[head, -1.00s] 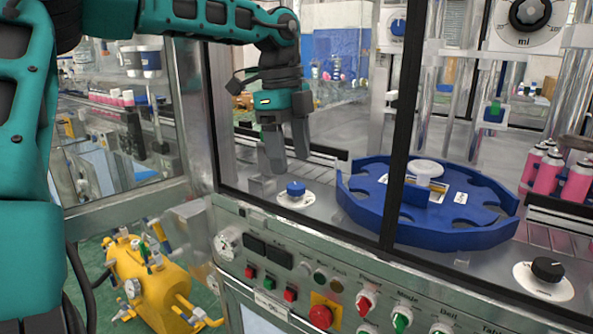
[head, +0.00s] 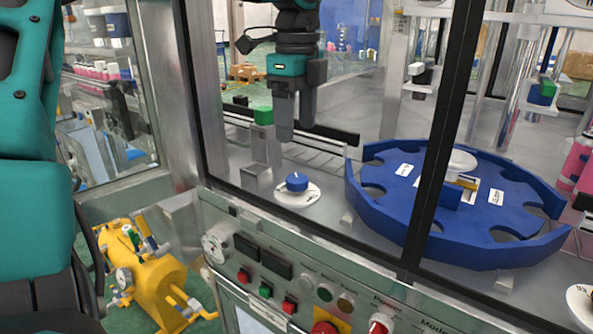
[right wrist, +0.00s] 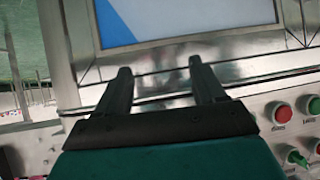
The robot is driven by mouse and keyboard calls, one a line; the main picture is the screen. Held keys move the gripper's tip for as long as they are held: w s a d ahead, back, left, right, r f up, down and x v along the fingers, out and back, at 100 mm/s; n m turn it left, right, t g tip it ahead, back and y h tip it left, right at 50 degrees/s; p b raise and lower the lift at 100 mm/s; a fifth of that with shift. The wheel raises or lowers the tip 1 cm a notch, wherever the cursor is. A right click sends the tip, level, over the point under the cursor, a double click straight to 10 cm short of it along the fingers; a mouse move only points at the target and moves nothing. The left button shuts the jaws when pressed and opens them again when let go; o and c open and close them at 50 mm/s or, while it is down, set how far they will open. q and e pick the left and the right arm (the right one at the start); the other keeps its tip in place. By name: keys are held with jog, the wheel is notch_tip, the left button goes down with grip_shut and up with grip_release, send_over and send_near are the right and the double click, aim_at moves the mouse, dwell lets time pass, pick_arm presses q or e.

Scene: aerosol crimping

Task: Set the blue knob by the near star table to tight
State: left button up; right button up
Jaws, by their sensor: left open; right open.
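The blue knob (head: 297,182) sits on a round white dial plate (head: 298,194) on the machine deck, left of the blue star table (head: 480,200). The dial's markings are too small to read. My left gripper (head: 296,132) points down above and slightly behind the knob, apart from it. Its fingers overlap in the head view, and it holds nothing that I can see. My right gripper (right wrist: 160,75) is open and empty in the right wrist view, in front of a metal panel.
A dark door frame post (head: 440,140) stands in front of the star table. A control panel with buttons (head: 265,290) runs along the front. A small metal block (head: 257,178) and a green-topped post (head: 263,115) stand left of the knob. A yellow tank (head: 150,285) is at lower left.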

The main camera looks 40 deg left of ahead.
aim_at(297, 178)
pick_arm(q)
notch_tip(297, 178, down, 10)
jog(key=shift+f+b, duration=0.1)
jog(key=shift+b, duration=0.4)
jog(key=c, duration=1.1)
